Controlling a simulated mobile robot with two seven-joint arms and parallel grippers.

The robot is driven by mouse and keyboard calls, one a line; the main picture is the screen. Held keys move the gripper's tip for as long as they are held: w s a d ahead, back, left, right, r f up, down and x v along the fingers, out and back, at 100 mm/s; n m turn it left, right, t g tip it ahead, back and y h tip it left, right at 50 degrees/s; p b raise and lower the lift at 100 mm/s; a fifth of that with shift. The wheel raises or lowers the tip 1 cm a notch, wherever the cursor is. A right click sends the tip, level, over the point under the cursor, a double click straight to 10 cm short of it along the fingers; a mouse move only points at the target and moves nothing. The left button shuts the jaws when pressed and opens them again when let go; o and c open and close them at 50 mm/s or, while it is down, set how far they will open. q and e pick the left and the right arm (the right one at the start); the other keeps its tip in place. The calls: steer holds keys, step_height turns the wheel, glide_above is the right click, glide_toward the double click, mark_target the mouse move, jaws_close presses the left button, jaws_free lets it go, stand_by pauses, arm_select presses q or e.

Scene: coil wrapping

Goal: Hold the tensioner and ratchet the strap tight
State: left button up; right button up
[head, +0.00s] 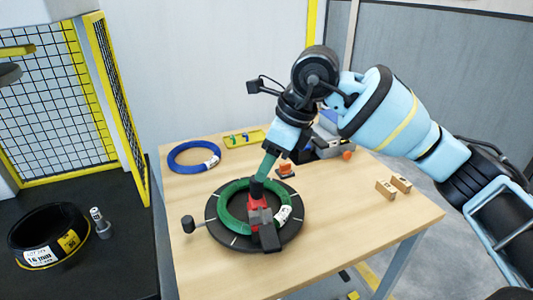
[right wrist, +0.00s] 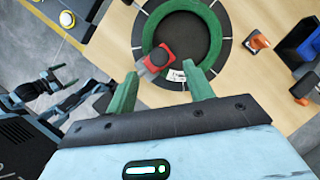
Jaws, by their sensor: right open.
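The strap tensioner (head: 265,222), red with dark grey parts, sits on the front side of the green coil (head: 232,216). It shows red and grey in the right wrist view (right wrist: 158,59). The coil lies flat on a round dark turntable (head: 217,230). A white label is on the coil beside the tensioner. My right gripper (head: 265,168) points down from above, just over the tensioner. Its two green fingers (right wrist: 161,80) are apart with nothing between them, and the tensioner lies beyond the tips. I cannot make out the strap.
A blue coil (head: 181,168) lies at the table's back left, near a yellow tray (head: 246,138). Two wooden blocks (head: 386,188) lie at the right. A small orange-topped item (head: 286,170) stands behind the turntable. A black coil (head: 28,232) lies on the dark surface at left. The front right tabletop is clear.

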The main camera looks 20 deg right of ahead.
mark_target(256, 184)
steer(key=x, duration=0.6)
steer(key=shift+f, duration=0.15)
steer(key=shift+w+a+f, duration=0.2)
steer(key=shift+a+f, duration=0.05)
steer(key=shift+f, duration=0.45)
arm_select(q)
steer(key=shift+w+r, duration=0.15)
steer(key=shift+w, duration=0.25)
arm_select(e)
jaws_close()
arm_select(q)
steer(key=shift+s, duration=0.45)
steer(key=shift+w, duration=0.45)
